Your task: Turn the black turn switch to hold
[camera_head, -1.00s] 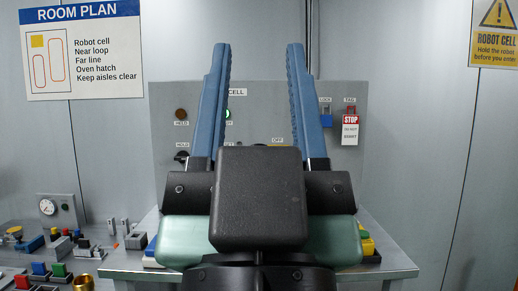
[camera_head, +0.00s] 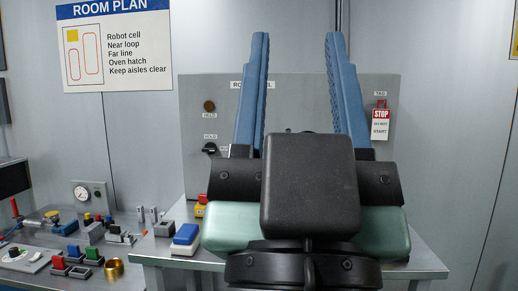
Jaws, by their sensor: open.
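The black turn switch (camera_head: 209,149) is on the grey upright panel (camera_head: 215,88), left of my gripper. It is a small round black knob with a label reading HOLD just above it. Another label to its right is partly hidden by my gripper, and I cannot tell exactly where the knob points. My gripper (camera_head: 298,45) points up and forward with its two blue fingers wide apart and nothing between them. It covers the middle of the panel and stands to the right of the switch, apart from it in the picture.
A brown round lamp (camera_head: 209,106) is above the switch. A red STOP tag (camera_head: 380,122) hangs at the panel's right. A blue-topped block (camera_head: 186,236) is on the table in front of the panel. A left bench holds a gauge (camera_head: 81,194), a brass cup (camera_head: 114,268) and several coloured blocks.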

